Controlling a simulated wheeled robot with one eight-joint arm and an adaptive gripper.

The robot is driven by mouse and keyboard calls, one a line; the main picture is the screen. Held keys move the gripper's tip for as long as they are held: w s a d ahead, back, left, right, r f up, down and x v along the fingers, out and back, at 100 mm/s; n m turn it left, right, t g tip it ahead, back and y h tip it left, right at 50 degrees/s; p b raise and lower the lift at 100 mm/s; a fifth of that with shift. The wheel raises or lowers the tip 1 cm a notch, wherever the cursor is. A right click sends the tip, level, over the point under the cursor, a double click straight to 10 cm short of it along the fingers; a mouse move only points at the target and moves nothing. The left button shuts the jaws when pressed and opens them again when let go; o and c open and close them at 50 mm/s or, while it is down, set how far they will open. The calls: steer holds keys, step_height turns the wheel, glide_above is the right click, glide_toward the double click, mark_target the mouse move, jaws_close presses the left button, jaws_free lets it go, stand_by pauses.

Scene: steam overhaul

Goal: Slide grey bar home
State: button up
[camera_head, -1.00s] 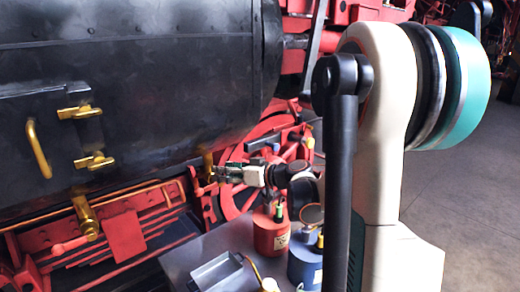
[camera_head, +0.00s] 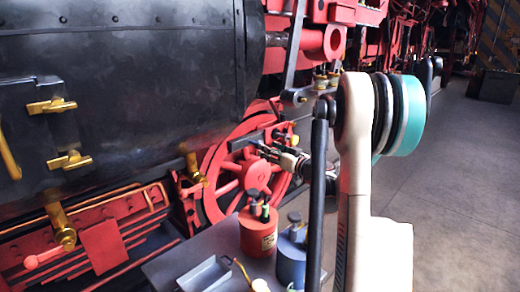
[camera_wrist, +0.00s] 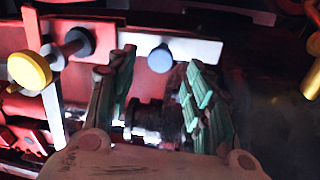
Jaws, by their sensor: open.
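A pale grey bar (camera_wrist: 195,47) runs level across the top of the wrist view, with a blue-grey round knob (camera_wrist: 160,58) on it. I cannot tell for certain that it is the task's bar. My gripper (camera_wrist: 158,78) is open, with its green-padded fingers apart and nothing between the tips. The knob shows in the gap beyond the tips; I see no contact. In the head view my gripper (camera_head: 262,150) is small, in front of the red spoked wheel (camera_head: 246,172).
A yellow knob (camera_wrist: 29,70) and a dark knob (camera_wrist: 79,43) lie left in the wrist view. The black boiler (camera_head: 130,95) fills the head view's left. A red can (camera_head: 257,232), a blue can (camera_head: 290,258) and a grey tray (camera_head: 207,275) stand below. Open floor lies right.

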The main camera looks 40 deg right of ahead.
steer(key=w+b, duration=0.1)
steer(key=w, duration=0.5)
steer(key=shift+w, duration=0.15)
